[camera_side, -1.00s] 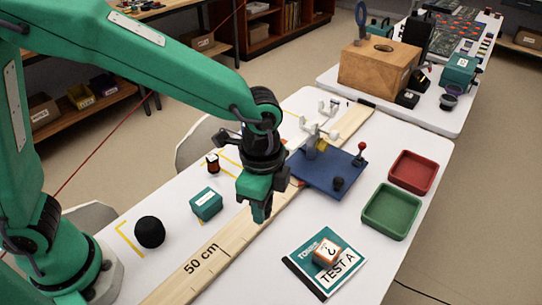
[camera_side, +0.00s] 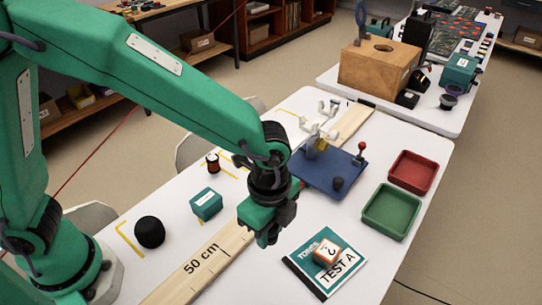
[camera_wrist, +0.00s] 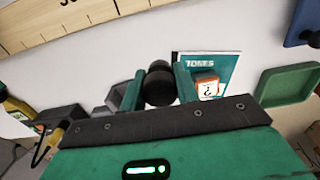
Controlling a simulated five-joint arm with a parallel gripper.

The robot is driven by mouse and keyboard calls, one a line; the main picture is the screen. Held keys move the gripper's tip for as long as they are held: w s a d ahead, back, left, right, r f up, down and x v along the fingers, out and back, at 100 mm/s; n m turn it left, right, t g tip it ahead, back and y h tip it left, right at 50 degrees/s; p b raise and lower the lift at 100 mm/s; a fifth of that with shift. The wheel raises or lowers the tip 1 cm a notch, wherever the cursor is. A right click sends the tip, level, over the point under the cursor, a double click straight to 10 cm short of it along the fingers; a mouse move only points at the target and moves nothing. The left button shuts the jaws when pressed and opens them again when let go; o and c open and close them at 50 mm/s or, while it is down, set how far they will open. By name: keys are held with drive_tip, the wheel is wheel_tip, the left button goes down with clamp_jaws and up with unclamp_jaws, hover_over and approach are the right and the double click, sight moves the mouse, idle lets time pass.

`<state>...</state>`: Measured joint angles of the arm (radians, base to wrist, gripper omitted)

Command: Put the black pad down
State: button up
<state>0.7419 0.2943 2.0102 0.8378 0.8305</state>
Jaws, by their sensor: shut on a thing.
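My gripper (camera_side: 268,238) hangs over the white table, between the wooden ruler and the teal TEST A booklet (camera_side: 297,276). In the wrist view, the green fingers of my gripper (camera_wrist: 160,88) are shut on a dark, rounded thing, the black pad (camera_wrist: 160,84). In the side view the pad cannot be made out from the dark gripper parts. The booklet lies beyond the fingers in the wrist view (camera_wrist: 222,66), with an orange-and-white cube (camera_side: 327,254) on it.
A black ball (camera_side: 149,232) and a teal box (camera_side: 206,204) stand left of the ruler (camera_side: 206,258). A blue board (camera_side: 322,178) with fixtures lies behind. Green (camera_side: 391,212) and red (camera_side: 413,172) trays stand at the right. Bare table shows around the booklet.

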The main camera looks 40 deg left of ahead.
drive_tip(key=w+a+f, duration=0.1)
drive_tip(key=w, duration=0.1)
drive_tip(key=w+a+f, duration=0.1)
drive_tip(key=w+f, duration=0.1)
drive_tip(key=w, duration=0.1)
drive_tip(key=w+a+f, duration=0.2)
drive_tip(key=shift+w+f, duration=0.1)
drive_tip(key=shift+w, duration=0.25)
drive_tip(key=shift+f, duration=2)
drive_tip(key=o, duration=1)
drive_tip(key=shift+f, duration=0.1)
wheel_tip(320, 180, up, 12)
drive_tip(key=shift+r, duration=0.15)
